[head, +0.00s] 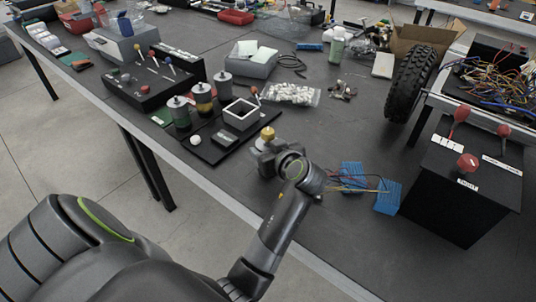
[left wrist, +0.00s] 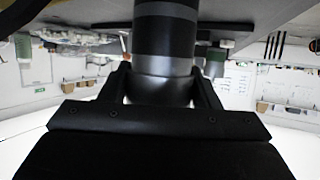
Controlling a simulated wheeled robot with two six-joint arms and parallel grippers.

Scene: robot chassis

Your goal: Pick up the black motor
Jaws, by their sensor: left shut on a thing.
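My left gripper (head: 268,150) is beside the black board, its arm reaching in from the lower left. It is shut on a motor, whose gold top (head: 267,133) shows just above the gripper in the head view. In the left wrist view a dark cylinder, the black motor (left wrist: 166,35), with grey bands sits between the two fingers (left wrist: 162,90). The gripper hides most of its body in the head view, and I cannot tell if it still touches the table. My right gripper is not in view.
Several banded cylinders (head: 203,98) stand left of the gripper, near a white square frame (head: 241,114) on a black board (head: 205,149). Blue blocks with wires (head: 388,197) and a black box (head: 460,190) lie to the right. A bag of white pieces (head: 291,94) is behind.

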